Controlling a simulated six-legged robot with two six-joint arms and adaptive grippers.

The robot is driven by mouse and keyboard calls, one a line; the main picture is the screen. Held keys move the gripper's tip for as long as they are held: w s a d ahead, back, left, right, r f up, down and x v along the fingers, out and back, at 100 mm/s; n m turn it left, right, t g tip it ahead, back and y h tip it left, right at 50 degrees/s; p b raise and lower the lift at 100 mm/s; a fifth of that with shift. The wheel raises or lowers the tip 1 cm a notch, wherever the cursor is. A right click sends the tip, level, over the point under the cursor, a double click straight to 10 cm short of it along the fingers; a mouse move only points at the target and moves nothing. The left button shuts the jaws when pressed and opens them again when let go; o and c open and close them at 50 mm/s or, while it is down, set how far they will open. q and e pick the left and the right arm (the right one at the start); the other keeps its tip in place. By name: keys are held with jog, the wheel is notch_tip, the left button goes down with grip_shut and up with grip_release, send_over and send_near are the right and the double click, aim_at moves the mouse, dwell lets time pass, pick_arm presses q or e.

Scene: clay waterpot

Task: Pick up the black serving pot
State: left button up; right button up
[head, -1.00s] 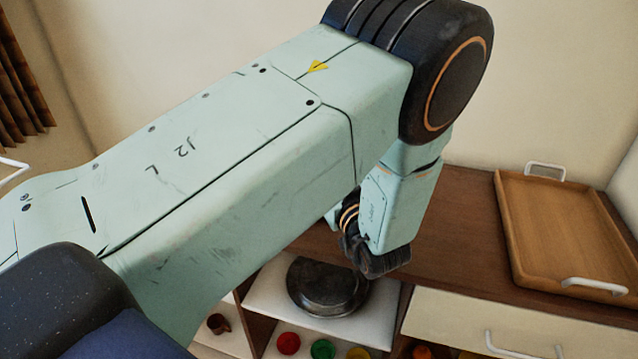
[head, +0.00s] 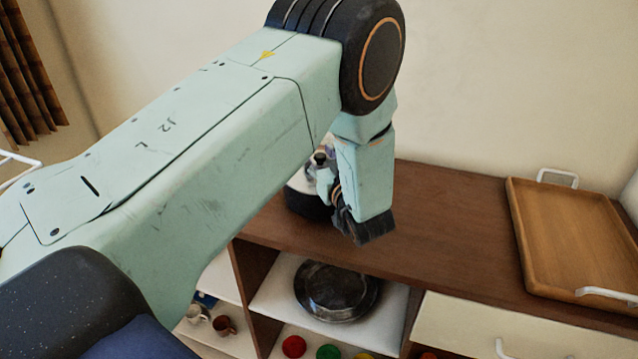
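A black pot with a pale shiny lid (head: 298,182) and a dark knob stands on the brown cabinet top, partly hidden behind my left arm. My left arm comes in from the left, and its wrist hangs down in front of the pot's right side. The dark end of my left arm (head: 362,228) is close to the pot in the picture. Its fingers cannot be made out, and I cannot tell whether it touches the pot. My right gripper is out of view.
The brown cabinet top (head: 440,225) is clear between the pot and a wooden tray (head: 570,235) with white handles at right. A dark round metal dish (head: 336,290) lies on a shelf below. Cups (head: 224,326) and coloured round items (head: 293,346) occupy lower shelves.

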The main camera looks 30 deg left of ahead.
pick_arm(q)
jog(key=shift+d, duration=0.15)
jog(key=shift+c, duration=1.4)
jog(key=c, duration=0.6)
grip_shut()
jog(key=shift+w+r, duration=0.1)
jog(key=shift+w, duration=0.05)
